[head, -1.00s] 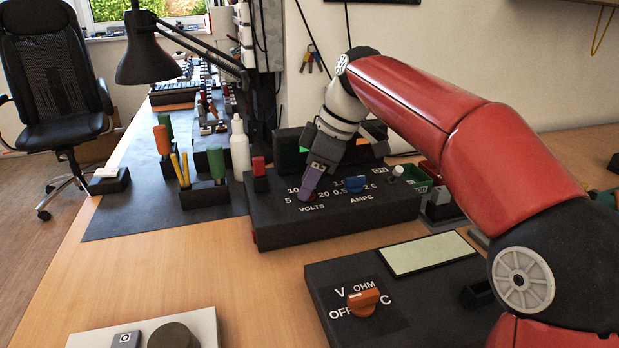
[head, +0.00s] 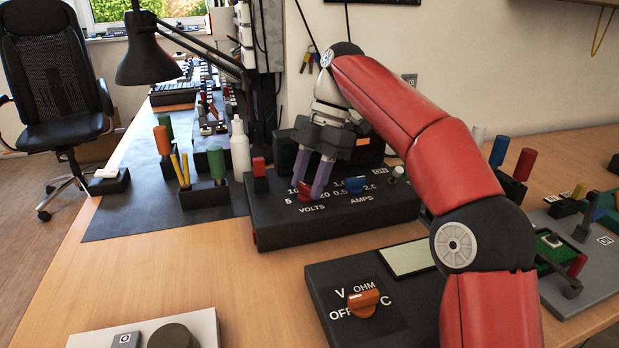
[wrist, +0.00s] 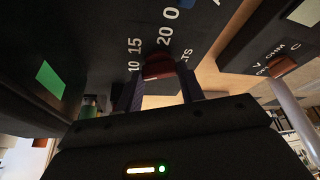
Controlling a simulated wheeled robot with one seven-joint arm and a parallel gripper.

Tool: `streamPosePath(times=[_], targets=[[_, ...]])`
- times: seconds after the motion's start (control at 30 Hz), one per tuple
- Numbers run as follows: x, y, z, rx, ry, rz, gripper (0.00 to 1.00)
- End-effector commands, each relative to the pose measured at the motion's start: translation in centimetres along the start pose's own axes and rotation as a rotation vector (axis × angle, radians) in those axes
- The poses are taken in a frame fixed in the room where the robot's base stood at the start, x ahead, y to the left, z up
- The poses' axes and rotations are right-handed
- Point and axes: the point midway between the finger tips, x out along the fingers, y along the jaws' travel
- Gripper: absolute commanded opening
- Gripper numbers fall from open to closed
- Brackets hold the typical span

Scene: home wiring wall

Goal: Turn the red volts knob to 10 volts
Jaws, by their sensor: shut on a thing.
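The red volts knob (head: 301,190) sits on the sloped top of the black power supply box (head: 350,214), above the word VOLTS and ringed by numbers. My gripper (head: 308,188) is over it, with one purple finger on each side, shut on the knob. In the wrist view the knob (wrist: 158,66) shows between the two finger tips, near the printed 15 and 20. The fingers hide part of the scale, and I cannot tell which number the knob points to.
A blue amps knob (head: 354,184) is just right of my gripper. A red block (head: 259,167) stands at the box's left end. In front is a meter with an orange knob (head: 363,302). A white bottle (head: 240,150) stands behind left.

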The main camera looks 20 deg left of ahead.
Motion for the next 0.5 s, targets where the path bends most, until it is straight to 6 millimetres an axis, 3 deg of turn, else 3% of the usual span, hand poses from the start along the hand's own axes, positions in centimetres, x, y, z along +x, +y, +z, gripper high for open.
streamPosePath(times=[0.5], targets=[[-0.05,0.09,-0.01,-0.091,-0.002,-0.035,0.15]])
